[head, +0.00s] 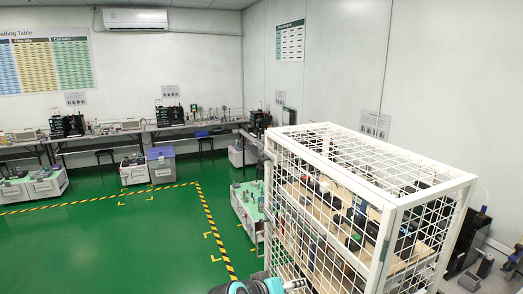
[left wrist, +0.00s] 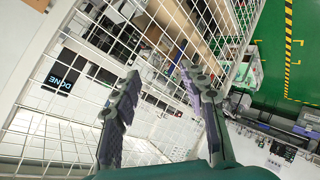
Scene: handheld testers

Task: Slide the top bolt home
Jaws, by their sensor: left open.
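A white wire cage (head: 372,176) stands at the right in the head view, its mesh side facing left. Small fittings (head: 267,166) show on its left upright, but I cannot tell whether they are the top bolt. My left gripper (head: 297,284) is at the bottom edge of the head view, low beside the cage and mostly cut off. In the left wrist view my left gripper (left wrist: 159,73) is open, its two dark fingers apart with nothing between them, in front of the white mesh (left wrist: 105,45). No bolt can be made out there. My right gripper is not in view.
Handheld devices and boxes lie inside the cage on a tan shelf (head: 375,213). A dark DONE label (left wrist: 60,82) shows beyond the mesh. A low cart (head: 243,205) stands left of the cage. The green floor (head: 110,240) farther left is clear. Benches line the back wall.

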